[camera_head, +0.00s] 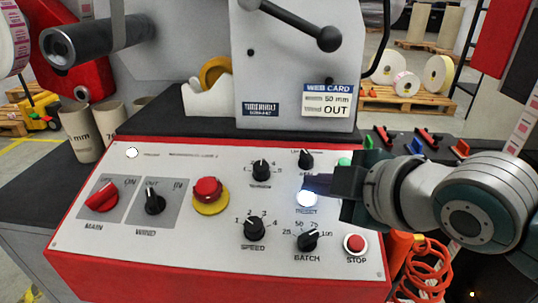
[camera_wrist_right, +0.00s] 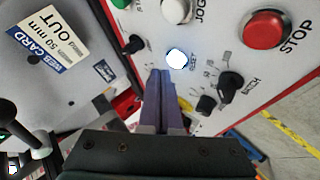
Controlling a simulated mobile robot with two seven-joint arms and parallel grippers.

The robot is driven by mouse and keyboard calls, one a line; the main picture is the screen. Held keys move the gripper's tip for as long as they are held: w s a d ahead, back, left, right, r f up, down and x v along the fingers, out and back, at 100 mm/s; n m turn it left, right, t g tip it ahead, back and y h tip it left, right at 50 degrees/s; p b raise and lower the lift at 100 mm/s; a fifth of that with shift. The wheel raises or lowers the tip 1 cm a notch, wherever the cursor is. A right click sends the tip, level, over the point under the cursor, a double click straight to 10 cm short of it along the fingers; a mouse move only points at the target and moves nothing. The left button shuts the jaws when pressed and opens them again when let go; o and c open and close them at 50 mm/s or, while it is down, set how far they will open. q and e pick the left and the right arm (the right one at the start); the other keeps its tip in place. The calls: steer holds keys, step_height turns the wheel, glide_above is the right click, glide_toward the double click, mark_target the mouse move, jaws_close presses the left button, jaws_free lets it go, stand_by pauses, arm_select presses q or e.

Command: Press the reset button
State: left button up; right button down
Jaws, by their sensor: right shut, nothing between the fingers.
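The reset button (camera_head: 306,199) is a round, white, brightly lit button on the light control panel, with a label just below it. It also shows lit in the right wrist view (camera_wrist_right: 177,58), just beyond my fingertips. My right gripper (camera_head: 308,183) comes in from the right with its fingers shut and empty. In the right wrist view the closed fingers (camera_wrist_right: 160,73) point at the panel close to the button's edge. I cannot tell whether they touch it. My left gripper is not in view.
Close by are the batch knob (camera_head: 307,241), the red stop button (camera_head: 355,243), a green button (camera_head: 345,162) and a white jog button (camera_wrist_right: 175,10). A red emergency stop (camera_head: 208,190) and selector knobs lie left. A grey machine plate (camera_head: 290,60) rises behind the panel.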

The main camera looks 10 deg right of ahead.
stand_by(0.4)
steer(key=shift+f, duration=0.1)
steer(key=shift+w+f, duration=0.15)
steer(key=shift+f, duration=0.15)
steer(key=shift+f+b, duration=0.1)
steer(key=shift+b, duration=0.2)
steer(key=shift+w+f, duration=0.1)
steer(key=shift+f, duration=0.25)
stand_by(0.5)
steer(key=shift+r, duration=0.15)
steer(key=shift+s+r+p, duration=0.2)
steer(key=shift+r+p, duration=0.5)
steer(key=shift+p, duration=0.2)
